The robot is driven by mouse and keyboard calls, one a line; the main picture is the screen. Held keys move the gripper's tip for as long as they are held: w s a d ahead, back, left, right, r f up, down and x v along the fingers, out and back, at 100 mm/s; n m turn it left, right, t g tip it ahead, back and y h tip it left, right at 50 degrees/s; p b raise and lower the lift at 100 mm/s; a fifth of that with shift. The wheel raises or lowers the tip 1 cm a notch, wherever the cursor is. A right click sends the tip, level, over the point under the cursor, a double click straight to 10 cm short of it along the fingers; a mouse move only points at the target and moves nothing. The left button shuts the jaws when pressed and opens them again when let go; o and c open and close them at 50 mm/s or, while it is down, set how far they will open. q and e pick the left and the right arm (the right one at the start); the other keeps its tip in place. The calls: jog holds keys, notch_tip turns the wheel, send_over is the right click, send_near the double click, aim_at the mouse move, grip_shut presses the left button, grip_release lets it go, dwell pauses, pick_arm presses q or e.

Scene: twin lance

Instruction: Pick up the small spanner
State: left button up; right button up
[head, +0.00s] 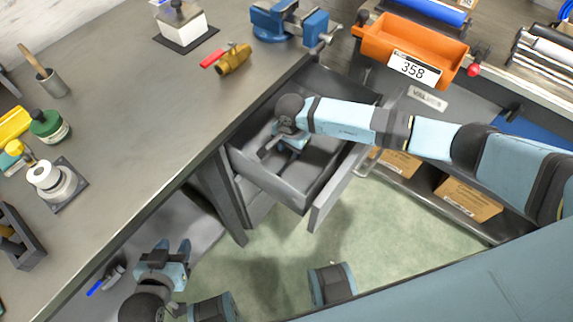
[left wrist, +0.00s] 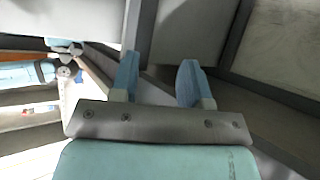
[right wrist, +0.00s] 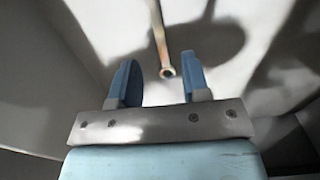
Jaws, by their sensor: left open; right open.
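A slim spanner (right wrist: 158,40) with a rusty, brass-coloured shaft and a ring end lies on the pale drawer floor in the right wrist view. Its ring end points toward my right gripper (right wrist: 163,85), lying ahead of and between the two open fingers, with no contact visible. In the head view my right gripper (head: 284,148) reaches down inside the open drawer (head: 296,191), and I cannot make out the spanner there. My left gripper (head: 173,248) is open and empty beside the bench front, at the lower left; its fingers also show in the left wrist view (left wrist: 158,85).
An orange bin (head: 410,45) stands beyond the drawer. Drawer walls enclose my right gripper. Green floor (head: 270,262) is open below.

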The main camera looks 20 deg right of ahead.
aim_at(291, 159)
notch_tip(291, 159, down, 5)
jog(key=shift+w+d+r+b, duration=0.1)
jog(key=shift+w+d+b, duration=0.05)
jog(key=shift+b, duration=0.15)
grip_shut()
